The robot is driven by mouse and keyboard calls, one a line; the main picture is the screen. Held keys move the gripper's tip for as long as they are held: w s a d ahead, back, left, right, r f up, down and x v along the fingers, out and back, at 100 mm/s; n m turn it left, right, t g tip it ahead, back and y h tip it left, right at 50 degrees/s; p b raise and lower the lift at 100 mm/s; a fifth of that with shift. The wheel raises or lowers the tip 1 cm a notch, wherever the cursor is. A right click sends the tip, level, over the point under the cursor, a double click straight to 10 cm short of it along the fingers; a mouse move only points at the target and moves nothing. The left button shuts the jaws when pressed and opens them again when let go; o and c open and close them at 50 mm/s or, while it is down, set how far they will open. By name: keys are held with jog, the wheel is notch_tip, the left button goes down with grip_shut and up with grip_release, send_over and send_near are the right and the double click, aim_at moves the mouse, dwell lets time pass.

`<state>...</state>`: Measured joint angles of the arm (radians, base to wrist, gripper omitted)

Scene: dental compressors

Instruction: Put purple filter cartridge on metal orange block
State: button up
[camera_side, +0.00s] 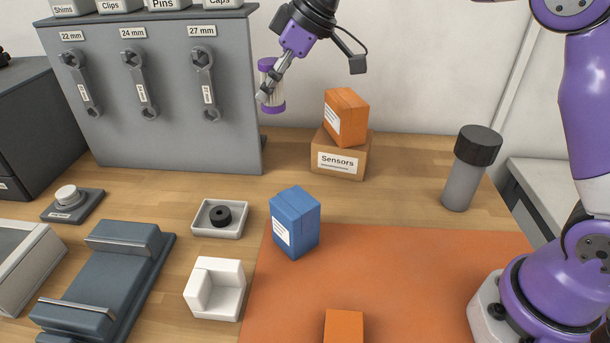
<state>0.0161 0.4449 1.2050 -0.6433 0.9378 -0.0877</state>
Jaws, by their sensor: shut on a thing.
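The purple filter cartridge (271,106) has purple end caps and a pale pleated middle. My gripper (266,93) is shut on it and holds it upright, in the air in front of the tool panel's right edge. The gripper fingers hide part of its middle. A plain orange block (343,327), which looks like the metal orange block, sits on the orange mat (420,285) at the bottom edge of the picture, partly cut off. The cartridge is well above and behind this block, to its left.
An orange carton (346,115) stands on the Sensors box (340,157). A blue carton (295,222) stands at the mat's back left corner. A grey cylinder with a black cap (470,170) stands right. White holders (215,290) and a grey fixture (105,285) are left.

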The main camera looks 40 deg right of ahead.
jog(key=s+a+n+g+y, duration=0.1)
jog(key=s+a+n+g, duration=0.1)
jog(key=s+a+n, duration=0.35)
jog(key=s+a+n+g+y, duration=0.1)
jog(key=s+a+n+g, duration=0.15)
jog(key=s+a, duration=0.6)
jog(key=s+d+n+g+h, duration=0.2)
jog(key=s+n+g, duration=0.6)
jog(key=s, duration=1.8)
jog(key=n+t, duration=0.3)
send_over(345, 327)
notch_tip(345, 327, down, 12)
jog(key=shift+f, duration=2.15)
jog(key=shift+f, duration=0.1)
